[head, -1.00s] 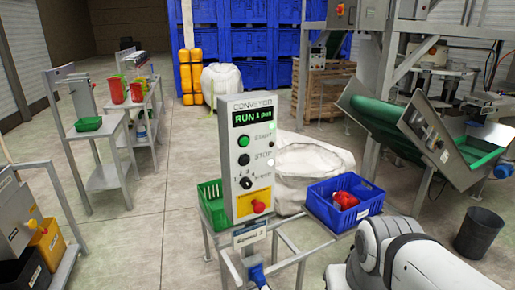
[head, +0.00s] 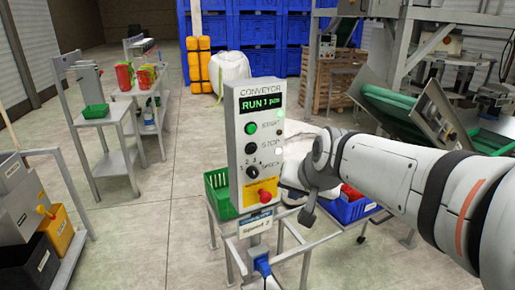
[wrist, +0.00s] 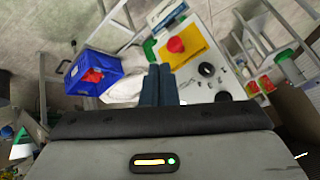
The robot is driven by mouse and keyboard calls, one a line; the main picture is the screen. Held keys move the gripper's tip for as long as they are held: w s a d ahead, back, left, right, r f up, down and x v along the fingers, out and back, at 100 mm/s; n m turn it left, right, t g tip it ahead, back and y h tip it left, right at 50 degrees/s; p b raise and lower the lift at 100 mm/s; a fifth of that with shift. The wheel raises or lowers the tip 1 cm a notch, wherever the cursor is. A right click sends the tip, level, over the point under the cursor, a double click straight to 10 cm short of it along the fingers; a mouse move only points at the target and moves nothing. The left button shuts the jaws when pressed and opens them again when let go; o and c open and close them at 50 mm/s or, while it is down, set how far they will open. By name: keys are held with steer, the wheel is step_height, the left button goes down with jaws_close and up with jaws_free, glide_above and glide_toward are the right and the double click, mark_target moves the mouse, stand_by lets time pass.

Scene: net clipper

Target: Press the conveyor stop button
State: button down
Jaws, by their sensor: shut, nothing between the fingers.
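The conveyor control box (head: 239,150) stands upright on a post, its display reading RUN. The black stop button (head: 250,148) is on its face, below the green start button (head: 251,128) and above the black speed knob (head: 252,172). A red mushroom button (head: 265,197) on a yellow plate is lowest. In the wrist view the panel (wrist: 193,88) appears turned, with the stop button (wrist: 223,97) at its lower right, beyond the knob (wrist: 206,69). My gripper (wrist: 160,70) is shut and empty, its fingertips seen left of the panel's buttons; contact is not visible.
A blue crate (head: 345,212) with red contents sits right of the box, partly behind my arm. A green basket (head: 216,190) is at its left. A white sack (wrist: 124,90) shows near the fingers. Open floor (head: 150,230) lies to the left.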

mark_target(258, 151)
steer(key=w+a+r+t+y, duration=0.1)
steer(key=w+a+r, duration=0.1)
steer(key=w+a, duration=0.2)
steer(key=shift+w+r+m, duration=0.35)
steer(key=shift+w+m, duration=0.05)
steer(key=shift+w+a, duration=0.1)
steer(key=shift+a, duration=0.05)
steer(key=shift+w+a+p, duration=0.5)
steer(key=shift+w+a, duration=0.2)
steer(key=shift+w, duration=0.55)
steer(key=shift+w+a+p, duration=0.55)
steer(key=shift+w+a, duration=0.1)
steer(key=shift+w, duration=0.55)
steer(key=shift+w+a+p, duration=0.5)
steer(key=shift+w+a, duration=0.2)
steer(key=shift+w, duration=0.55)
steer(key=shift+w, duration=0.1)
steer(key=shift+w+a, duration=0.2)
steer(key=shift+w, duration=0.15)
